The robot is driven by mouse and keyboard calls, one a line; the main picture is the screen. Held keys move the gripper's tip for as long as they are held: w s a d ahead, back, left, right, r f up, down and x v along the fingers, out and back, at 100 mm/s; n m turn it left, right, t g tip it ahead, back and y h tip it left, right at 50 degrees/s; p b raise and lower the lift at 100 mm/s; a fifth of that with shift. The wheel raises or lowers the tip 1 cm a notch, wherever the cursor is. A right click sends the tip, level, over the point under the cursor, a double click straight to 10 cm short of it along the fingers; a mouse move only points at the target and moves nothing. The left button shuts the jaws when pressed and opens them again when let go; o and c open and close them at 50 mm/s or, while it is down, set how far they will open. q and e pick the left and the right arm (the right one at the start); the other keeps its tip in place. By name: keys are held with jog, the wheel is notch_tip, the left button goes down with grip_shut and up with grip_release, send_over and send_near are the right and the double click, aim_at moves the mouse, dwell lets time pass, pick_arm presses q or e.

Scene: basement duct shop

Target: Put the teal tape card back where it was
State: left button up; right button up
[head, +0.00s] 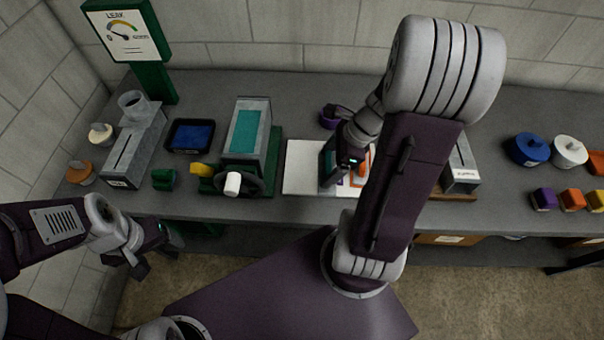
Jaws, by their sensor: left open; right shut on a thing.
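My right gripper (343,170) reaches down over a white board (301,168) near the middle of the bench and is shut. A thin teal edge, seemingly the teal tape card (327,161), shows at its fingers; the fingers and arm hide most of it. I cannot tell whether the card touches the board. Orange and purple patches show on the board just right of the fingers, partly hidden by my arm. My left gripper (150,250) is open and empty, in front of the bench's left end.
A grey box with a teal top (247,130) and a black handwheel stands left of the board. A black tray with a blue pad (191,136) and a slotted grey box (134,145) stand farther left. Blue (530,149) and white (569,151) lidded pots stand at the right.

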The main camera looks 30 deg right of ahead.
jog(key=shift+w, duration=0.2)
jog(key=w+f, duration=0.2)
jog(key=w, duration=0.1)
jog(key=w+a+f, duration=0.1)
jog(key=w+f, duration=0.1)
jog(key=w, duration=0.2)
jog(key=w+f, duration=0.3)
jog(key=w, duration=0.1)
jog(key=shift+w+a, duration=0.15)
jog(key=shift+a, duration=0.1)
notch_tip(320, 180, down, 4)
jog(key=shift+r, duration=0.1)
jog(key=o, duration=0.8)
jog(key=shift+f+b, duration=0.25)
jog(key=shift+b, duration=0.05)
jog(key=shift+c, duration=0.2)
jog(key=o, duration=0.4)
jog(key=shift+c, duration=0.2)
